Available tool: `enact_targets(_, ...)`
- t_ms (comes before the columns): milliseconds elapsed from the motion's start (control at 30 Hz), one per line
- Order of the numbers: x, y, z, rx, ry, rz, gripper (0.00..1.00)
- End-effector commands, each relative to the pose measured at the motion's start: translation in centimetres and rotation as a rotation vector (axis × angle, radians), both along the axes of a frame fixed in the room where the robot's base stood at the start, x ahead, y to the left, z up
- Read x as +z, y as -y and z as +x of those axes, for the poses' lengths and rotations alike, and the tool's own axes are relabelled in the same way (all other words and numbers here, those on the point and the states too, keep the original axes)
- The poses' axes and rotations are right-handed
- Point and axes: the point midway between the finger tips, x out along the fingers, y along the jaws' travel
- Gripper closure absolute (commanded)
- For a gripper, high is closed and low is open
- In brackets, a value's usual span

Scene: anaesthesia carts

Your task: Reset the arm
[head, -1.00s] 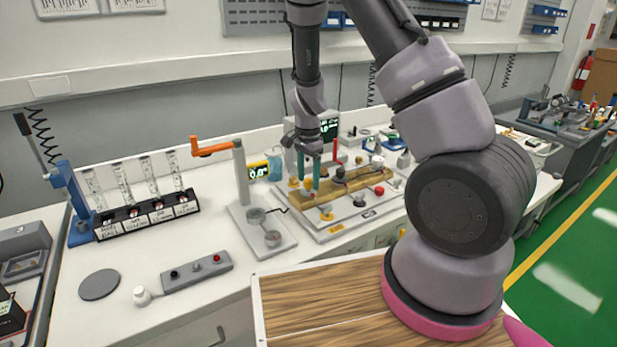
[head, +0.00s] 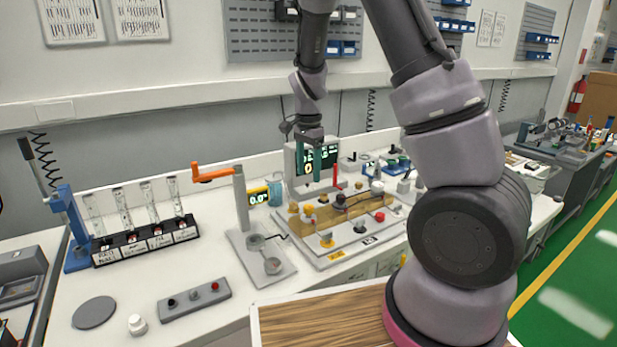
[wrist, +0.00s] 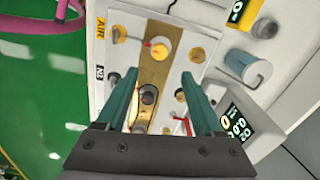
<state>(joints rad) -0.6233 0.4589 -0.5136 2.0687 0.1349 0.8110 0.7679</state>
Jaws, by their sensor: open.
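My gripper (head: 304,180) hangs from my raised arm, in front of a green-lit display (head: 322,160) and above the gas panel (head: 338,258). Its two teal fingers are apart and nothing shows between them. In the wrist view my gripper (wrist: 160,76) looks down past the panel's brass-coloured block (wrist: 154,62), which carries several knobs and lies well below the fingertips. The block also shows in the head view (head: 350,207), with a red knob (head: 380,217) at its right. The gripper looks clear of the panel.
Further left are several glass tubes in a black rack (head: 148,240) and a blue stand (head: 70,225). A grey switch box (head: 194,300) lies at the front. Green floor (head: 575,280) is open at right.

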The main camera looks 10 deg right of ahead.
Motion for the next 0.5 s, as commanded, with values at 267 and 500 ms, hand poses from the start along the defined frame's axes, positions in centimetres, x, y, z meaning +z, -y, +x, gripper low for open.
enact_targets(267,0.3,0.0,-0.1,0.003,0.003,0.006,0.31)
enact_targets(500,6.3,1.0,-2.0,0.088,0.077,0.112,0.31)
